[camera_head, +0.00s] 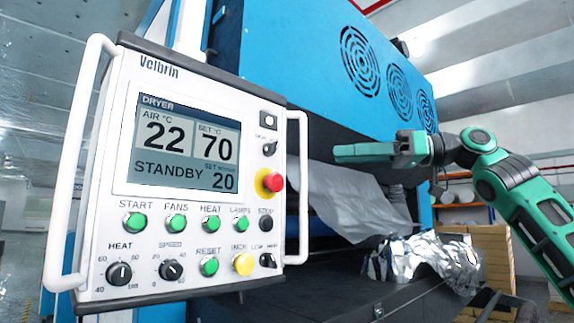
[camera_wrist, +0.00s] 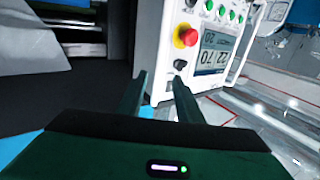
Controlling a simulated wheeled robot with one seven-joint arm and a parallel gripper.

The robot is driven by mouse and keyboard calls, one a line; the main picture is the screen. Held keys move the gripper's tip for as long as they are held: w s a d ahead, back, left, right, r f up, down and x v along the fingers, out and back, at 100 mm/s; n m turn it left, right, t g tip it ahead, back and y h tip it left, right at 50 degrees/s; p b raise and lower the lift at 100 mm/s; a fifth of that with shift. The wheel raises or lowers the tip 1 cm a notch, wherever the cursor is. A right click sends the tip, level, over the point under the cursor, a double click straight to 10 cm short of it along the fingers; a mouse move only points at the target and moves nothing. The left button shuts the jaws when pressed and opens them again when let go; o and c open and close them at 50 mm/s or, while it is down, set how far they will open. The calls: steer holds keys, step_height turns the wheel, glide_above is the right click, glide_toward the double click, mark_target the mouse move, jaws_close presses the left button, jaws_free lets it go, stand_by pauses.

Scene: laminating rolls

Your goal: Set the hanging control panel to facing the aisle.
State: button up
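The hanging control panel (camera_head: 190,190) is a white box with two white side handles, filling the left of the head view. Its face, with a lit screen reading STANDBY, is turned toward the head camera, slightly angled. The right handle (camera_head: 302,190) is the one nearer my gripper (camera_head: 340,153). My gripper is right of the panel, its fingers pointing left toward it. In the wrist view the panel (camera_wrist: 203,25) appears upside down beyond my open fingers (camera_wrist: 160,78). Nothing shows between the fingers, and I see no contact with the panel.
A blue dryer housing (camera_head: 300,60) with round vent grilles stands behind the panel. Grey sheet material (camera_head: 345,200) and crumpled foil (camera_head: 425,262) lie at its opening, below my gripper. Stacked boxes (camera_head: 490,250) stand at the right. The floor left of the panel looks open.

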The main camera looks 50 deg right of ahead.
steer(key=x, duration=1)
steer(key=shift+w+d, duration=0.15)
steer(key=shift+w, duration=0.1)
steer(key=shift+c, duration=0.6)
jaws_close()
